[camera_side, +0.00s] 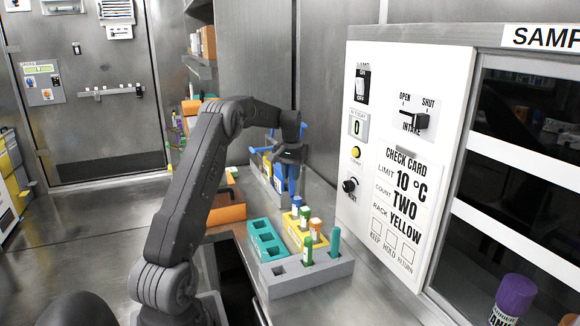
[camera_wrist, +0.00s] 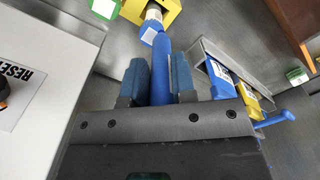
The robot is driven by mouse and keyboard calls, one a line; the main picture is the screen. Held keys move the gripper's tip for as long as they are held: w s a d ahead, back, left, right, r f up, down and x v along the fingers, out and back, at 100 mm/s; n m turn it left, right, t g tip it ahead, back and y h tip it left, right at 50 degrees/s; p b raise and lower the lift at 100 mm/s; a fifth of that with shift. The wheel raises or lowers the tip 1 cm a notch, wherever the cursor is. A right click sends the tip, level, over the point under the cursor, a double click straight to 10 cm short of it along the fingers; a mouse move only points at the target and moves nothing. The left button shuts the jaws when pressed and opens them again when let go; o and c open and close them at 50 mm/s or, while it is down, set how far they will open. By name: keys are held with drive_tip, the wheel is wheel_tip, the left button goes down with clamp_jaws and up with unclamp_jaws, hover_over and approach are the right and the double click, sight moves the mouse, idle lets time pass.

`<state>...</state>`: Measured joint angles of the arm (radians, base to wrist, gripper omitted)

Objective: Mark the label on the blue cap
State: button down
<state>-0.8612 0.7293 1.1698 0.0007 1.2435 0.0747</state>
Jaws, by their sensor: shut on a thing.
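A blue-capped vial (camera_side: 297,201) stands in the yellow rack (camera_side: 293,236). In the wrist view its blue cap (camera_wrist: 149,33) shows at the top, with a white part behind it beside the yellow rack (camera_wrist: 170,12). My gripper (camera_wrist: 161,75) is shut on a blue pen-like marker (camera_wrist: 162,60), which points toward that cap. The marker's end overlaps the cap's edge in the picture; I cannot tell whether they touch. In the side view my gripper (camera_side: 290,165) is just above and behind the blue cap. Any writing on the label is too small to read.
Orange-capped (camera_side: 315,224) and green-capped (camera_side: 307,246) vials and a teal peg (camera_side: 334,240) stand close by. A teal rack (camera_side: 266,240) is to the left. A grey tray (camera_wrist: 215,55) holds blue and yellow blocks. The white control panel (camera_side: 400,160) rises at right.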

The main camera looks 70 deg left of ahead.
drive_tip(key=shift+w+d, duration=0.1)
drive_tip(key=shift+w, duration=0.85)
drive_tip(key=shift+s, duration=0.95)
drive_tip(key=shift+w, duration=1.05)
drive_tip(key=shift+s, duration=1.15)
drive_tip(key=shift+w, duration=1)
drive_tip(key=shift+s, duration=0.45)
drive_tip(key=shift+s+r, duration=0.1)
drive_tip(key=shift+s, duration=0.6)
wheel_tip(320, 180, up, 8)
